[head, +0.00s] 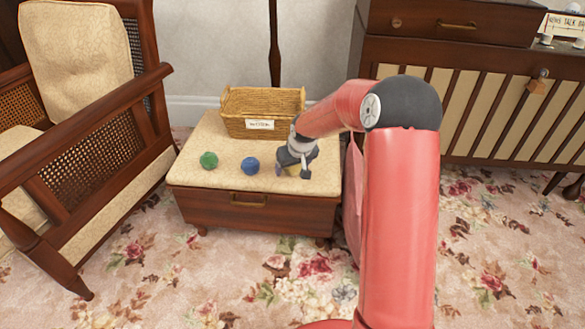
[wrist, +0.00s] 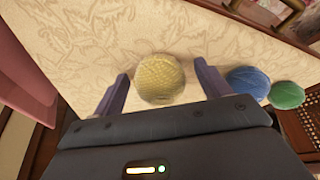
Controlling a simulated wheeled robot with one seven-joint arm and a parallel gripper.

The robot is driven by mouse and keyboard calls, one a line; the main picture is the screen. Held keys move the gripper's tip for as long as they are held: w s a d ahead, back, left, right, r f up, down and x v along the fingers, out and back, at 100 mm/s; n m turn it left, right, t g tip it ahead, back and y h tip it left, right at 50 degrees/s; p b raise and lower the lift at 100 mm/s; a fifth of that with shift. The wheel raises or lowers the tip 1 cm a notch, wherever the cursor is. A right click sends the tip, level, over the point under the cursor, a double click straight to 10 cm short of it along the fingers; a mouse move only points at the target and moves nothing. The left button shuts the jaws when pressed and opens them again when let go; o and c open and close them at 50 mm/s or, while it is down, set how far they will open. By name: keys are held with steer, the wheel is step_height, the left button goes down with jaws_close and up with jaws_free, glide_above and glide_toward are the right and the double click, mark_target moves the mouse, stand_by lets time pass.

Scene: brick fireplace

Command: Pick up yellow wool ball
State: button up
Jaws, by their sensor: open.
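The yellow wool ball (wrist: 160,79) lies on the cream cushioned top of the ottoman (head: 220,150). The gripper is open. In the head view my gripper (head: 293,170) is low over the right part of the ottoman top, and it hides most of the yellow ball (head: 291,170).
A blue wool ball (head: 250,166) and a green wool ball (head: 209,160) lie left of my gripper. A labelled wicker basket (head: 260,112) stands at the back of the ottoman. A wooden armchair (head: 85,130) is at left, a slatted cabinet (head: 470,100) at right.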

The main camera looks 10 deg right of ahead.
steer(key=shift+c, duration=0.5)
steer(key=c, duration=1)
